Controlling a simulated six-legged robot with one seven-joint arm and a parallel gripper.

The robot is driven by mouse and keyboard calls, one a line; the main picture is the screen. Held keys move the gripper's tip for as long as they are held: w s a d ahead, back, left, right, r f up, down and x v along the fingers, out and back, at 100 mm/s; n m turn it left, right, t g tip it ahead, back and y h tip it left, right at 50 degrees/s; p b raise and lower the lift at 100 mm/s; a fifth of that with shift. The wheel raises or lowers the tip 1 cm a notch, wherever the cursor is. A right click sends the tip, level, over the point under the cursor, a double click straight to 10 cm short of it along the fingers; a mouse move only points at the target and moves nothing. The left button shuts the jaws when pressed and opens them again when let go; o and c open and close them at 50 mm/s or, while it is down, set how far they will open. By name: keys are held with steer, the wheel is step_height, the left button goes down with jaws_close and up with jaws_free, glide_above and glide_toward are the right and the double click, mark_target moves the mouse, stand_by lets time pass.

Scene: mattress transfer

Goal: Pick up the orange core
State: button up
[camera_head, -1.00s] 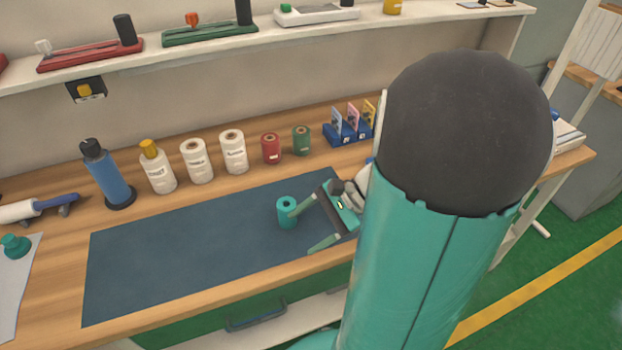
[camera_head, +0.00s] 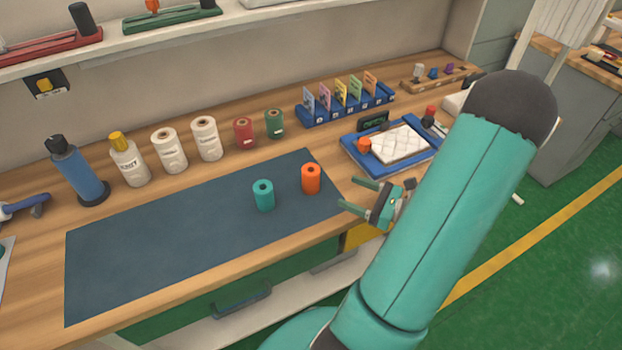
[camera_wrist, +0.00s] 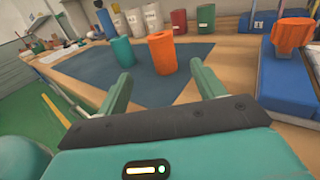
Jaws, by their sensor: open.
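The orange core (camera_head: 311,179) is a short upright cylinder with a hole in its top, standing on the right part of the dark blue mat (camera_head: 170,240). A teal core (camera_head: 263,196) stands upright to its left, a small gap apart. My gripper (camera_head: 350,195) is open and empty, just right of the orange core and not touching it. In the wrist view the orange core (camera_wrist: 162,54) stands ahead of my gripper (camera_wrist: 160,82), between the lines of the two fingers. The teal core (camera_wrist: 122,51) stands beside it on the left.
A blue tray (camera_head: 350,155) with a white quilted pad (camera_head: 400,145) and a small orange piece lies behind my gripper. Bottles, white rolls, a red roll (camera_head: 244,133) and a green roll (camera_head: 274,124) line the back. The mat's left half is clear.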

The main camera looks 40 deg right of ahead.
mark_target(319, 177)
steer(key=x, duration=0.7)
steer(key=shift+x, duration=2.85)
steer(key=shift+d+r, duration=0.1)
steer(key=c, duration=1.1)
steer(key=shift+o, duration=0.2)
